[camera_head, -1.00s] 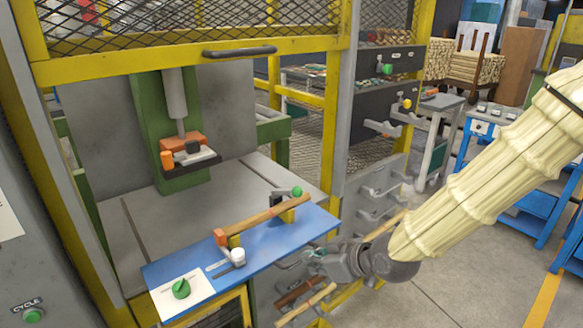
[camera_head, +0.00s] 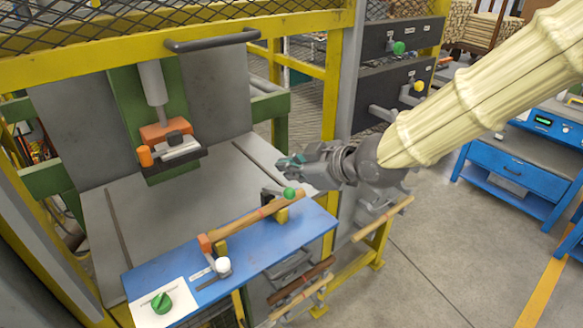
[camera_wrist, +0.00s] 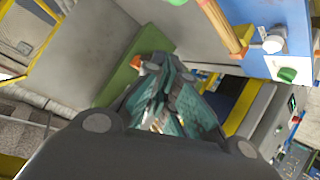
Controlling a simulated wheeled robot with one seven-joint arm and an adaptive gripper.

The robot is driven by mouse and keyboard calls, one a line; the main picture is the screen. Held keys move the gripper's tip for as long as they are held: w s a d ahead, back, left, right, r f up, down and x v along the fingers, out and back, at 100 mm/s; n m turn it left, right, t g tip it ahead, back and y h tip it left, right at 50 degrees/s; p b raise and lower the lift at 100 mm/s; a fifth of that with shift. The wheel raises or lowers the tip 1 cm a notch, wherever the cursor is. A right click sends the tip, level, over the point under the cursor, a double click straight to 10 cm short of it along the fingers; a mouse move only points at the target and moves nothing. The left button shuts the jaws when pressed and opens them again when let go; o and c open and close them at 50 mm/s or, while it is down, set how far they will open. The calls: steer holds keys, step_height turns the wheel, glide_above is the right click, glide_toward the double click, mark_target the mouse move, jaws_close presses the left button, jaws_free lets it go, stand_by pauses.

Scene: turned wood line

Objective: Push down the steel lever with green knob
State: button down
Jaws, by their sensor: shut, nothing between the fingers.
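A steel lever (camera_head: 271,193) with a round green knob (camera_head: 289,193) is at the back right of the blue panel (camera_head: 262,250), by the end of a wooden spindle (camera_head: 250,220). My gripper (camera_head: 284,164) is shut and empty. In the head view it appears just above the green knob, with a small gap between them. Another green knob (camera_head: 398,48) is on the dark panel behind.
The blue panel also has a white-knobbed lever (camera_head: 223,266) and a green rotary knob (camera_head: 161,302). A yellow frame post (camera_head: 330,110) stands behind my gripper. The press (camera_head: 166,130) is at the back left, with grey table surface before it.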

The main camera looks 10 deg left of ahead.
mark_target(289, 193)
steer(key=w+a+f+p, duration=0.3)
steer(key=f, duration=0.4)
steer(key=shift+w+a+p, duration=0.15)
steer(key=shift+w+p, duration=0.2)
stand_by(0.4)
steer(key=shift+f+b, duration=0.2)
steer(key=shift+b, duration=0.15)
